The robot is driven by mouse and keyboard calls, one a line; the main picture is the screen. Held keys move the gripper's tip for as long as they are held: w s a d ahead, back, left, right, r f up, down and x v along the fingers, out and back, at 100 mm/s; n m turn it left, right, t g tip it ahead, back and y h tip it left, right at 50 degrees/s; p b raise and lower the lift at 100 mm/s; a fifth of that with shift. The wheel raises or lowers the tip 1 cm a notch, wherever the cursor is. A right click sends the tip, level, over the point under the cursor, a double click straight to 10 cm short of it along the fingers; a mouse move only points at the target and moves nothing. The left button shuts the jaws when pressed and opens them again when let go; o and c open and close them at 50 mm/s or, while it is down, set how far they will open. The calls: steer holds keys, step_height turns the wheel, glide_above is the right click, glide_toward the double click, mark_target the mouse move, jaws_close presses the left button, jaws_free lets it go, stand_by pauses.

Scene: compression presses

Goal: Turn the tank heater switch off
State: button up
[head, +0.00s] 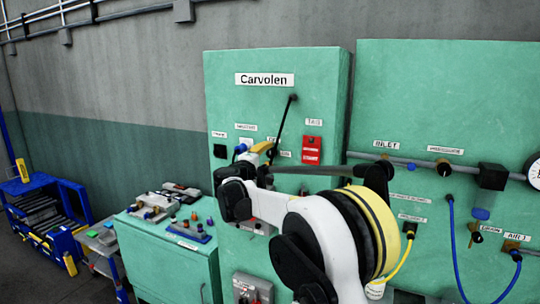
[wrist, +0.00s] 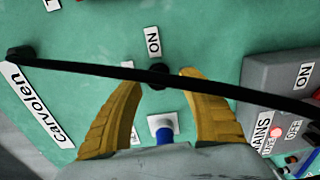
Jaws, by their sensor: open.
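The green cabinet labelled Carvolen (head: 222,80) carries several small switches; no tank heater label is readable in either view. In the wrist view a black knob (wrist: 157,76) sits beside an ON label (wrist: 153,42), partly hidden by a black rod (wrist: 90,70). A white switch plate (wrist: 162,121) with a blue part (wrist: 164,136) lies lower, between the finger bases. My gripper (wrist: 160,80) is open, its yellow fingers either side of the black knob in the picture; contact cannot be told. In the head view my gripper (head: 262,150) is in front of the cabinet, partly hiding its switches.
The black rod crosses the wrist view in front of the cabinet. A grey mains box (wrist: 265,75) stands at right there. A red tag (head: 311,150) is right of my gripper. A green bench (head: 165,250) and a blue rack (head: 50,215) stand at left.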

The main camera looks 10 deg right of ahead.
steer(key=v, duration=1)
steer(key=shift+s, duration=0.2)
steer(key=s+d+f+m+g+y+b, duration=0.25)
steer(key=s+d+f+b, duration=0.35)
steer(key=s, duration=0.4)
steer(key=s+d+f+m+g+y+b, duration=0.1)
steer(key=s+d+f+m+g+b, duration=0.2)
steer(key=s+d+f, duration=0.55)
steer(key=s+a+f+m+g+y+b, duration=0.1)
steer(key=s+a+f+m+y+b, duration=0.1)
steer(key=s+f, duration=0.8)
steer(key=s+a+f+m+g+y+b, duration=0.1)
steer(key=s+a+f+m+y+b, duration=0.2)
steer(key=s+f, duration=0.7)
steer(key=s+a+y+b, duration=0.2)
steer(key=s+b, duration=0.1)
steer(key=s, duration=0.3)
steer(key=shift+s+a, duration=0.15)
